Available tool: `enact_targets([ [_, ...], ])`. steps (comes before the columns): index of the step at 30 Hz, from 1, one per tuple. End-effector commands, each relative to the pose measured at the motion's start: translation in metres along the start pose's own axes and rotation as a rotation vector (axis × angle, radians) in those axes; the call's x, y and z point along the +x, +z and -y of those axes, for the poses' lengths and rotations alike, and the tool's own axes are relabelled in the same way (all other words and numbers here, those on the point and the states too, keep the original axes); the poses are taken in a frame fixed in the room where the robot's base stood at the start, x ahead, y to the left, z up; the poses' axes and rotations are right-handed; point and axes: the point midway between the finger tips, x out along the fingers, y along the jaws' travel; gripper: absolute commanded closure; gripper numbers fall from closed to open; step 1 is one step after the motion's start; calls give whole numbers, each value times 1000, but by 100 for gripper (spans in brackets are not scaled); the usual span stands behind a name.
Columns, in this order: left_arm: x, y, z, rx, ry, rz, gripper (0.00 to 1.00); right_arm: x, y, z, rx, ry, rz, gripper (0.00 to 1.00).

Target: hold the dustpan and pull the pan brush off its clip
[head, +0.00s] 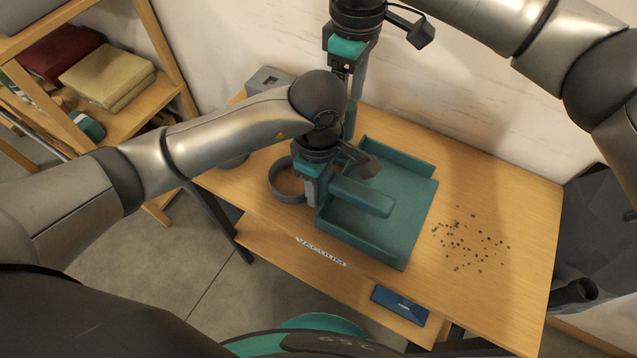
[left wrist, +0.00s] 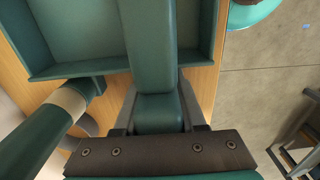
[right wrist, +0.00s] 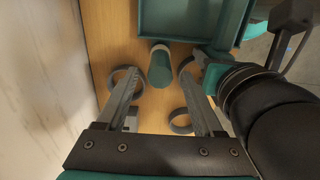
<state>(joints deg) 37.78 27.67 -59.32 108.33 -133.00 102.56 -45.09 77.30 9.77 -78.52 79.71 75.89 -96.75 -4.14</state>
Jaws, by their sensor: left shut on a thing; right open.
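The teal dustpan (head: 405,190) lies on the wooden table. My left gripper (head: 322,190) is shut on its handle (head: 362,196); the left wrist view shows the handle (left wrist: 155,60) between the fingers. The pan brush's teal handle (head: 350,122) stands at the pan's back left. In the left wrist view the brush (left wrist: 50,130) shows a cream band. My right gripper (head: 346,88) is open above the brush. In the right wrist view the brush handle's end (right wrist: 160,68) lies between and beyond the fingertips, with gaps on both sides. The clip is not clearly visible.
Dark debris (head: 470,242) is scattered on the table right of the pan. A grey ring (head: 283,190) lies left of the pan, and more rings show in the right wrist view (right wrist: 180,121). A grey box (head: 268,80) stands at the back left. The wall rises close behind the table.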

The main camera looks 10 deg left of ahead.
Motion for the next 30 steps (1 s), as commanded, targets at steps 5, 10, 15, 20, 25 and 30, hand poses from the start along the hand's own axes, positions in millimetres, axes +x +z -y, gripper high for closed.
enact_targets([
  [5,0,0,0,1,1,1,100,18,0,0,1,-2,0,31],
  [10,0,0,0,1,1,1,100,24,0,0,0,-1,-1,31],
  [15,0,0,0,1,1,1,100,25,0,0,0,-1,-2,31],
  [20,0,0,0,1,1,1,100,25,0,0,0,-1,-1,39],
  [25,0,0,0,1,1,1,100,25,0,0,0,-1,-1,58],
  [30,0,0,0,1,1,1,100,25,0,0,0,-1,-1,77],
])
